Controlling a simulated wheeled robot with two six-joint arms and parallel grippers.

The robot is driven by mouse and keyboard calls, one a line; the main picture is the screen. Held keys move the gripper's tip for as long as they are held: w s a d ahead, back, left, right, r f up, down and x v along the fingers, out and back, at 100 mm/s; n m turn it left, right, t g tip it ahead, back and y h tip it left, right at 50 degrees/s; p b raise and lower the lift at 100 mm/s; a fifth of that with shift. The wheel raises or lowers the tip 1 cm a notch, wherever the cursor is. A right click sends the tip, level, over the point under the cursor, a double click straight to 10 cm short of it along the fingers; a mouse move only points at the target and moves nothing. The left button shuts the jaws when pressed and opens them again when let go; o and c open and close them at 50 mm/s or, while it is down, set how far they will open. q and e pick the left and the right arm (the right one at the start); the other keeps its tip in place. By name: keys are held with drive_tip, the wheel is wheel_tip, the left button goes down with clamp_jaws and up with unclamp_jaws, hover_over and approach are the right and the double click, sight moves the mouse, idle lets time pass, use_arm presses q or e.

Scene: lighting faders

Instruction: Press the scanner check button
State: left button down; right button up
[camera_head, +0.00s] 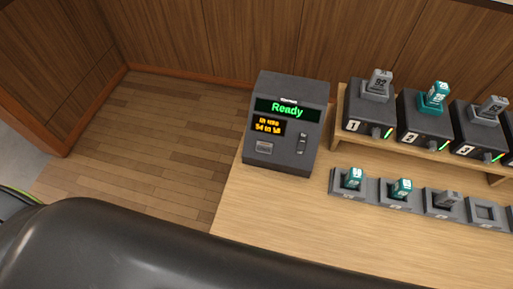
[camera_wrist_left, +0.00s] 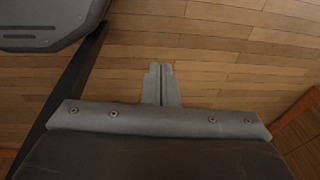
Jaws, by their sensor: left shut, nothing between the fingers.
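A dark grey console (camera_head: 256,107) stands at the left end of the wooden table in the head view. Its green screen (camera_head: 288,109) reads "Ready", and a smaller orange display (camera_head: 268,126) sits below it. A light grey button-like plate (camera_head: 264,147) is low on its left front; its label is too small to read. A dark slot or switch (camera_head: 302,143) is on its right front. My left gripper (camera_wrist_left: 162,68) is shut and empty in the left wrist view, above wooden floor, with no console in that view. My right gripper is not in view.
Right of the console, a raised shelf (camera_head: 490,172) carries several numbered dark units with grey or teal pieces on top. A row of trays (camera_head: 338,188) in front holds teal and grey pieces; one tray (camera_head: 484,213) is empty. The table front (camera_head: 270,215) is clear.

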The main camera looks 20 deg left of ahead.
use_arm(q)
drive_tip(key=w+a+r+m+t+b, duration=0.1)
drive_tip(key=w+a+r+t, duration=0.15)
drive_tip(key=w, duration=0.65)
drive_tip(key=w+a+r+m+t+b, duration=0.15)
drive_tip(key=w+r, duration=0.25)
drive_tip(key=w, duration=0.5)
drive_tip(key=w+d+r+m+t+h+b, duration=0.1)
drive_tip(key=w+d+r+m+h, duration=0.1)
drive_tip(key=w+r, duration=0.45)
drive_tip(key=w+d+r+m+t+h+b, duration=0.1)
drive_tip(key=w+d+r+m, duration=0.15)
drive_tip(key=w+r, duration=0.4)
drive_tip(key=w+d+r+m+h+b, duration=0.1)
drive_tip(key=d+r+m+h, duration=0.15)
drive_tip(key=r, duration=0.35)
drive_tip(key=w+d+r+m+h+b, duration=0.1)
drive_tip(key=w+d+r+m, duration=0.15)
drive_tip(key=r, duration=0.35)
drive_tip(key=s+d+r+m+h, duration=0.2)
drive_tip(key=s+d+r+m, duration=0.1)
drive_tip(key=d+r+m, duration=0.1)
drive_tip(key=s+d+r+m+h+b, duration=0.1)
drive_tip(key=s+d+r+m+h, duration=0.1)
drive_tip(key=r+m, duration=0.4)
wheel_tip(320, 180, up, 3)
drive_tip(key=shift+s+d+r+g+b, duration=0.1)
drive_tip(key=shift+s+d+g+b, duration=0.25)
drive_tip(key=shift+s+d, duration=0.55)
drive_tip(key=shift+w+d, duration=0.3)
